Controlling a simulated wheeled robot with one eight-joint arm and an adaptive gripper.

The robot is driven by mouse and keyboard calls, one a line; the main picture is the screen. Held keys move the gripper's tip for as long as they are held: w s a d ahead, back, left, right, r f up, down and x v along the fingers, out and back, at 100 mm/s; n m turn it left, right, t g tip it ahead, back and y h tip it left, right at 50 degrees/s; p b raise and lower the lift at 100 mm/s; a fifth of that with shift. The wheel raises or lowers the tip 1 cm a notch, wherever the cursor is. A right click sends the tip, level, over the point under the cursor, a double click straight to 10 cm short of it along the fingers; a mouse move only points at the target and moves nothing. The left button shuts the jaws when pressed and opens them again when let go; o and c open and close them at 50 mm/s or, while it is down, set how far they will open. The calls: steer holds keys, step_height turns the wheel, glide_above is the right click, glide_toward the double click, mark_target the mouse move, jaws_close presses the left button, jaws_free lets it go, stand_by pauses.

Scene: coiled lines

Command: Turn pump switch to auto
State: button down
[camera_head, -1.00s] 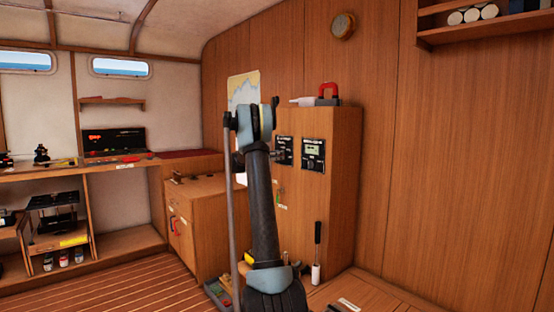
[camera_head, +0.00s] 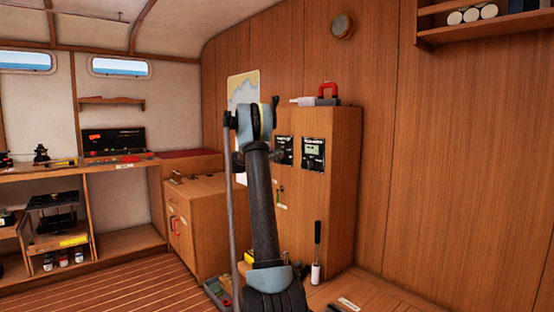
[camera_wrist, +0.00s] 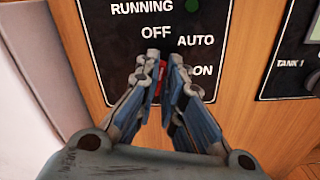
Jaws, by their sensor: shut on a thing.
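The pump panel (camera_wrist: 110,45) is a black plate with white words RUNNING, OFF, AUTO and ON, and a green lamp beside RUNNING. It also shows in the head view (camera_head: 285,146) on the front of a wooden cabinet. My gripper (camera_wrist: 165,62) is at the panel just below OFF and left of AUTO. Its fingers are closed on a red pump switch (camera_wrist: 161,75), of which only a sliver shows between them. The fingers hide most of the switch, so its exact pointing direction cannot be told.
A second black panel marked TANK 1 (camera_wrist: 291,63) is at the right, shown with a small display in the head view (camera_head: 313,153).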

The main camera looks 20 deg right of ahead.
steer(key=m, duration=0.5)
steer(key=shift+f, duration=0.1)
steer(key=shift+s+m, duration=0.1)
steer(key=shift+m, duration=0.3)
steer(key=c, duration=1.7)
jaws_free()
steer(key=v, duration=1.2)
